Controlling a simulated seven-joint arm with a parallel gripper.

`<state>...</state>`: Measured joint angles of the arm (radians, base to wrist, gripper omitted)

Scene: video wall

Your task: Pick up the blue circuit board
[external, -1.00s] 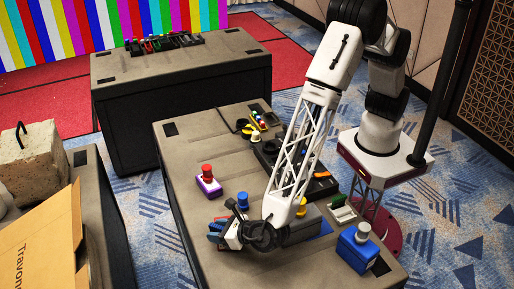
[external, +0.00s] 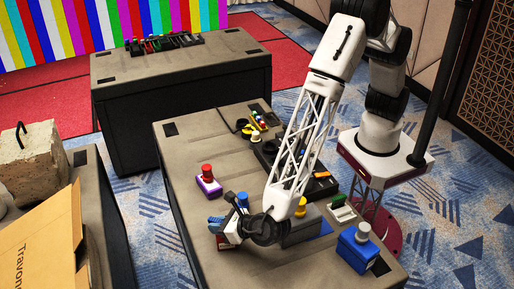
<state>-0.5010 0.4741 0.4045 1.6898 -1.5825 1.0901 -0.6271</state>
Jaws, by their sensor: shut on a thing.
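My gripper (external: 222,232) is low over the left front of the near table, at the end of my white lattice arm.
A purple-white box with a red knob (external: 208,172) stands behind the gripper. A blue box with a pale knob (external: 358,251) is at the front right. The table's left side is mostly clear.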

